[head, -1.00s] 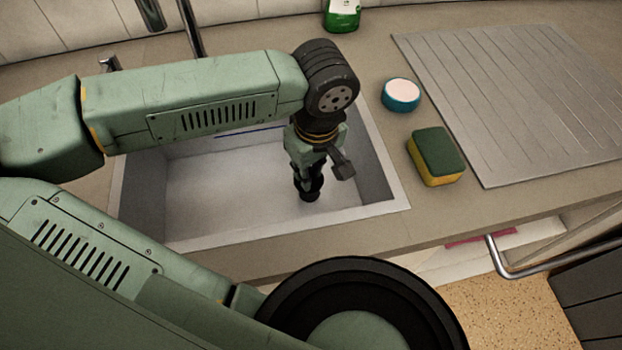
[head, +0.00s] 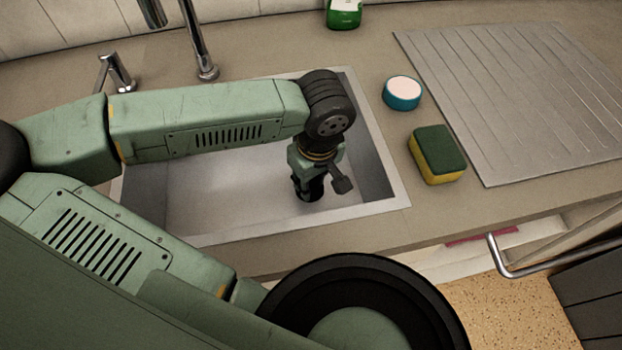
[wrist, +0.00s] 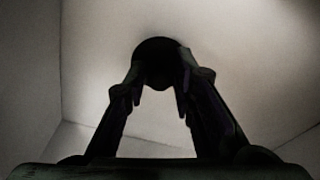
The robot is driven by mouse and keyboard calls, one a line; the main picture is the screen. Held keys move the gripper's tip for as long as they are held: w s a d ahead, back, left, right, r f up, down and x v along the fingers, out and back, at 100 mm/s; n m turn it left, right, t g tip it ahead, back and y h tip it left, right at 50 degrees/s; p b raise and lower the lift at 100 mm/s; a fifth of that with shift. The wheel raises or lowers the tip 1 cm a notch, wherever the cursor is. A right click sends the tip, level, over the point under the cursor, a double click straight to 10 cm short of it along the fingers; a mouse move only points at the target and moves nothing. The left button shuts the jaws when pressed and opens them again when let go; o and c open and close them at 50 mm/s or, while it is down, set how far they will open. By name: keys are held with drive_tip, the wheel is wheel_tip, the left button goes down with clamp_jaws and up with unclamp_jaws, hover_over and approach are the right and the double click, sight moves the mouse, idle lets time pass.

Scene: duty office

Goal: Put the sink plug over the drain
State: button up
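My gripper (head: 308,192) points down into the right part of the sink basin (head: 220,205). In the wrist view, its two fingers (wrist: 159,78) lie on either side of a dark round piece that looks like the sink plug (wrist: 157,52). The fingertips appear to meet its edges, so the gripper seems shut on it. The pale basin floor lies behind it, and the picture is too dark to tell whether the plug touches the floor. I cannot make out the drain; the plug or my arm may hide it.
A metal tap (head: 197,45) and its lever (head: 115,72) stand behind the sink. A green-and-yellow sponge (head: 437,155), a blue round tub with a pale top (head: 402,93) and a ribbed draining board (head: 510,95) lie to the right. A green bottle (head: 344,13) stands behind.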

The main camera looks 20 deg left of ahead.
sight(316, 195)
drive_tip(key=shift+o, duration=1.1)
drive_tip(key=shift+r+p, duration=0.3)
drive_tip(key=shift+r, duration=0.15)
wheel_tip(316, 195, up, 11)
drive_tip(key=d, duration=0.1)
drive_tip(key=shift+s+r+b, duration=0.2)
drive_tip(key=shift+s+b, duration=0.15)
drive_tip(key=shift+s, duration=0.1)
drive_tip(key=shift+d, duration=0.2)
